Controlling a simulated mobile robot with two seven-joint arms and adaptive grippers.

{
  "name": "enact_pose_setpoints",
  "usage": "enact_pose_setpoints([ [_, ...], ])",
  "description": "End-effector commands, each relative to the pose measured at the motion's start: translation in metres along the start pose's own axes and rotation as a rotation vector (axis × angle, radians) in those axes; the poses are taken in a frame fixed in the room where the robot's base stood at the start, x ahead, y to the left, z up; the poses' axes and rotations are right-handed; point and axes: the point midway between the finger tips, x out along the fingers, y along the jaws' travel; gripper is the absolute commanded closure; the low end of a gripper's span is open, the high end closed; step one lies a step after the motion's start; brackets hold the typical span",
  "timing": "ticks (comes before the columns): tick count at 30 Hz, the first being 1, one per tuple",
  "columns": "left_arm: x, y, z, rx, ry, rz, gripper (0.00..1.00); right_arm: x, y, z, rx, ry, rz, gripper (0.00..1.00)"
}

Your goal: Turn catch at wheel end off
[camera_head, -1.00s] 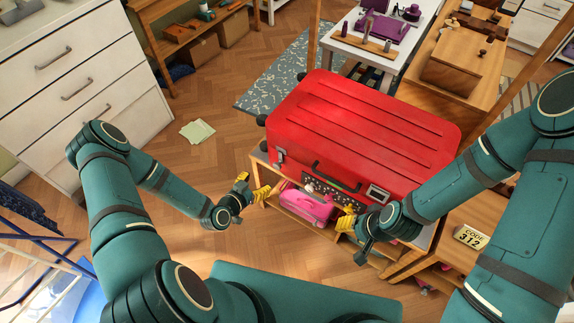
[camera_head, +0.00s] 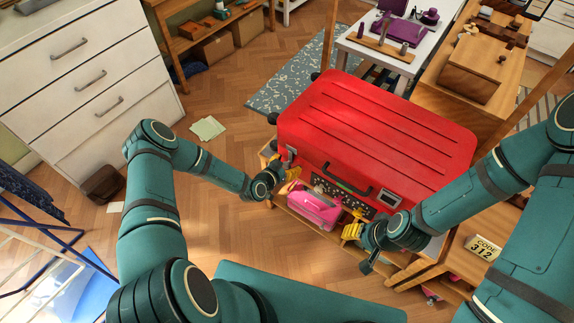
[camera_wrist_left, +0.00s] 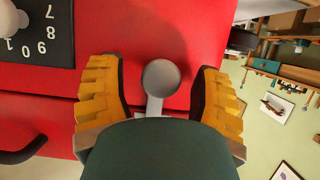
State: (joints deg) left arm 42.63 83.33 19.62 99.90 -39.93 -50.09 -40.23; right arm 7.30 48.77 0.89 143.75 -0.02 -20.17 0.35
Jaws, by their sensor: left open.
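A red suitcase (camera_head: 375,125) lies on a low wooden stand, its dark wheels at the left end. A grey catch with a round knob (camera_wrist_left: 161,78) stands on the suitcase's red side in the left wrist view. The two yellow fingers of my left gripper (camera_wrist_left: 158,92) are open, one on each side of the knob, with a gap to each. In the head view my left gripper (camera_head: 284,180) is at the suitcase's left front corner, partly hiding the catch. My right gripper (camera_head: 353,231) is in front of the suitcase's right part; its finger gap is unclear.
A black dial panel with white digits (camera_wrist_left: 40,38) is beside the catch. The suitcase front has a black handle (camera_head: 346,181) and a square silver-framed part (camera_head: 390,197). A pink bag (camera_head: 315,207) is below.

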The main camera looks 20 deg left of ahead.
Motion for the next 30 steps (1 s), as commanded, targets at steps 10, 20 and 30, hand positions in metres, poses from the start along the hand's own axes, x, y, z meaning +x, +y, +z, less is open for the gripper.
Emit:
enact_pose_setpoints([
  [10, 0.0004, -0.0001, 0.0000, 0.000, 0.000, 0.000, 0.65, -0.0001, -0.0001, 0.0002, 0.000, 0.000, 0.000, 0.53],
  [20, 0.0002, 0.0000, -0.0001, 0.006, 0.000, -0.002, 1.00, -0.0004, -0.0001, 0.0000, 0.000, 0.000, 0.000, 0.53],
  [30, 0.0002, 0.0017, -0.0008, 0.132, -0.001, -0.051, 1.00, -0.0047, -0.0018, -0.0018, 0.001, 0.004, 0.000, 0.53],
])
